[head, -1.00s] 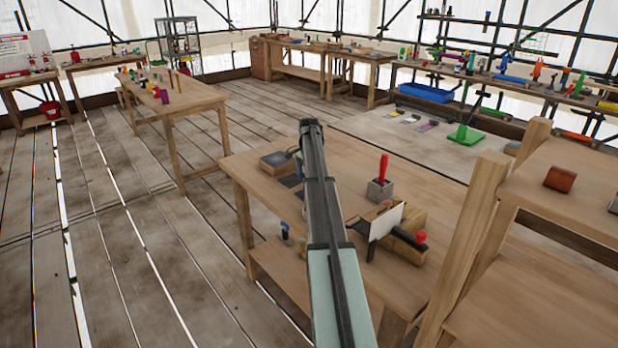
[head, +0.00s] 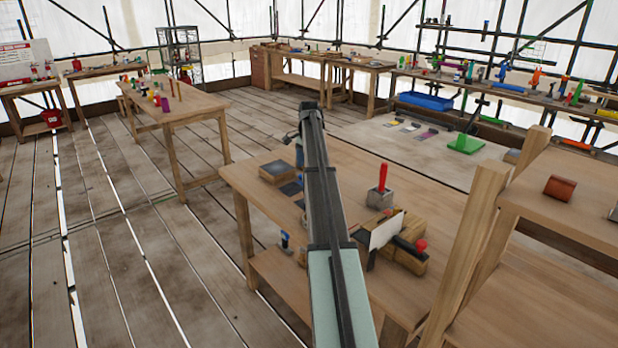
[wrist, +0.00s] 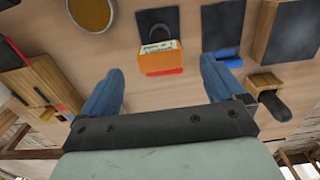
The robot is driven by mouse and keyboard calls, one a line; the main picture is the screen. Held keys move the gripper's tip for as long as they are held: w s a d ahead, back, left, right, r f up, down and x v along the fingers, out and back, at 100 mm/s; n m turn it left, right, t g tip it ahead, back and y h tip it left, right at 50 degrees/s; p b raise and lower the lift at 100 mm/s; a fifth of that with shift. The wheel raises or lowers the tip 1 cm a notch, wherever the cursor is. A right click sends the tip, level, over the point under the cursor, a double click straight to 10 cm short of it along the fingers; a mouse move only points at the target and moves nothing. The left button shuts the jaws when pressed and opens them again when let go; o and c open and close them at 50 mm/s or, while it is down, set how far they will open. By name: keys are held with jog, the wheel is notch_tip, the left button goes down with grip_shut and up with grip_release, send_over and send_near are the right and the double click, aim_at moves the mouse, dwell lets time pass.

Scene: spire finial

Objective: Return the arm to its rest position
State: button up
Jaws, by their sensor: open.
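My gripper (wrist: 161,70) is open and empty in the wrist view, with its two blue fingers wide apart. It points at the wooden bench top. An orange and red block with a printed label (wrist: 161,58) lies beyond the fingertips, roughly between them in the picture, with no visible contact. In the head view my arm rises from the bottom edge over the wooden bench (head: 440,195). Its far end is mostly hidden behind the arm itself, so the fingers do not show clearly there.
The bench bears a red-handled tool in a grey block (head: 380,192), a wooden block with a white card (head: 400,245) and a dark-topped box (head: 278,170). A wooden shelf unit (head: 560,205) stands close on the right. Open plank floor (head: 110,250) lies left.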

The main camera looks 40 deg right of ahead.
jog(key=shift+r, duration=2.4)
jog(key=shift+a, duration=0.1)
